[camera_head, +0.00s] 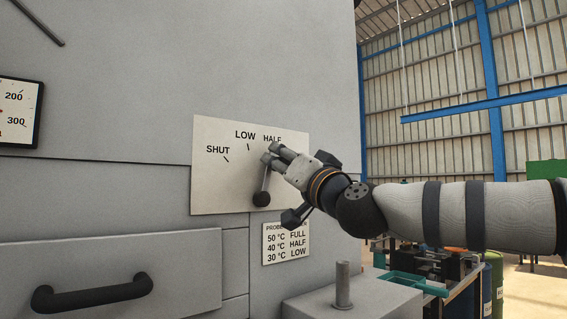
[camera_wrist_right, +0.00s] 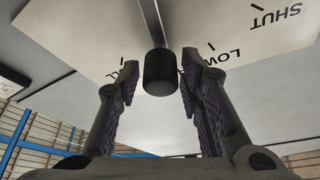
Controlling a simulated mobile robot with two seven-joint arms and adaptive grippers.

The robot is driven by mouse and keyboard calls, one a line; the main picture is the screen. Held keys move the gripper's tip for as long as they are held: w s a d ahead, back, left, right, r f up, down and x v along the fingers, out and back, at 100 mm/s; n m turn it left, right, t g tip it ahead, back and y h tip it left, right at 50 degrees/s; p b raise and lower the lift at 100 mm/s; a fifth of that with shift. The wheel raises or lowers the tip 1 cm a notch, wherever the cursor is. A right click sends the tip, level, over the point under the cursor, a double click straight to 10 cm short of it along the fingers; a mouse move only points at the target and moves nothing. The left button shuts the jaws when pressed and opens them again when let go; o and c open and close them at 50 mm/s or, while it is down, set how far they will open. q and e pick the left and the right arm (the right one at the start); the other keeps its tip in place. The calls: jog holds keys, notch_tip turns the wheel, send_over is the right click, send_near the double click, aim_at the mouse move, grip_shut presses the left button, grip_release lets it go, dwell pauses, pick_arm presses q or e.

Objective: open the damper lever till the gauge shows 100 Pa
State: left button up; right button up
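The damper lever is a grey rod (camera_head: 265,183) on a pale plate (camera_head: 220,185) marked SHUT, LOW and HALF, with a dark round hub (camera_head: 262,199) at its lower end. The rod leans slightly right of upright; its upper end is hidden behind my right gripper (camera_head: 271,158). In the wrist view, the lever's black knob (camera_wrist_right: 160,73) is between the two fingers of my right gripper (camera_wrist_right: 160,82), with narrow gaps on both sides. The gripper is open around it. The gauge (camera_head: 18,112) is cut off at the left edge; 200 and 300 show, but no needle. My left gripper is out of view.
A probe temperature card (camera_head: 286,243) is below the plate. A drawer with a black handle (camera_head: 92,292) is at lower left. A grey block with an upright post (camera_head: 343,285) stands at the bottom, below my right arm. A cluttered bench (camera_head: 430,265) is behind.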

jog(key=v, duration=1.2)
dwell(0.4)
